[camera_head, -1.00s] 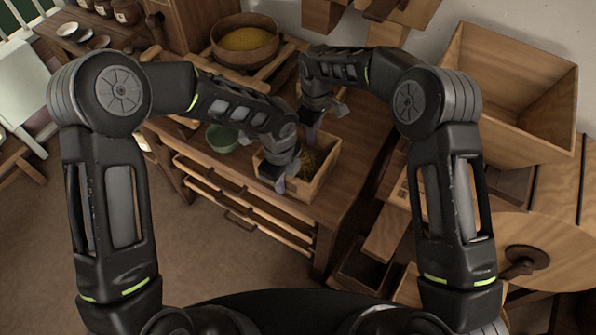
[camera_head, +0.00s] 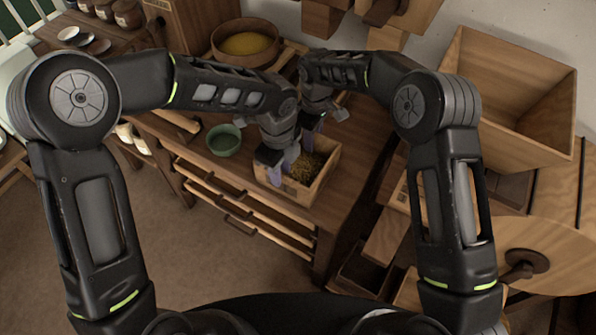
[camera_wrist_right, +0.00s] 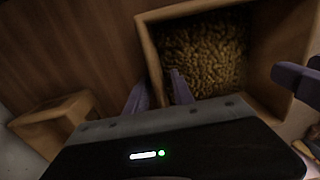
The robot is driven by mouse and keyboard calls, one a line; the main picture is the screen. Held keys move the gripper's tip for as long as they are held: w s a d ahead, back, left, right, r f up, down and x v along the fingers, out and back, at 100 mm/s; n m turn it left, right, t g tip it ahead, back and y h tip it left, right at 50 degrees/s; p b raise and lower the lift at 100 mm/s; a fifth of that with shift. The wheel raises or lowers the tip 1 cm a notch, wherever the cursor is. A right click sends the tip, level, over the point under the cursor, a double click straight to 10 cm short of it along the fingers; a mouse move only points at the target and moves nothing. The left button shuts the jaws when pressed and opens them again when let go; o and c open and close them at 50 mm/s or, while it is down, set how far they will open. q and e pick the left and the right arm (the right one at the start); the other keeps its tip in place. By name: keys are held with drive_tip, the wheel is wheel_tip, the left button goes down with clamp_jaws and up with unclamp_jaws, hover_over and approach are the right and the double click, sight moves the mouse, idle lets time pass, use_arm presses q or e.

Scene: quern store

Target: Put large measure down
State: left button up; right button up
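The large measure (camera_head: 293,191) is a square, open wooden box with brown grain in it. It stands upright on the wooden bench; it also shows in the right wrist view (camera_wrist_right: 258,78). My left gripper (camera_head: 282,166) is at its near-left side, fingers apart, and shows at the right edge of the wrist view (camera_wrist_right: 303,72). My right gripper (camera_head: 314,131) is at the far side. In the wrist view its fingers (camera_wrist_right: 158,92) stand apart, one on each side of the box wall. Part of the far wall is hidden by my grippers.
A green bowl (camera_head: 223,141) stands just left of the measure. A round wooden tub (camera_head: 245,43) with yellow contents is at the back. A large wooden hopper (camera_head: 515,95) and a round mill casing (camera_head: 548,248) are on the right. Bare bench top lies right of the measure.

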use_arm(q)
wheel_tip(320, 180, up, 5)
use_arm(e)
drive_tip(key=shift+r, duration=0.1)
idle(0.4)
wheel_tip(320, 180, up, 12)
drive_tip(key=shift+f, duration=0.1)
idle(0.4)
idle(0.4)
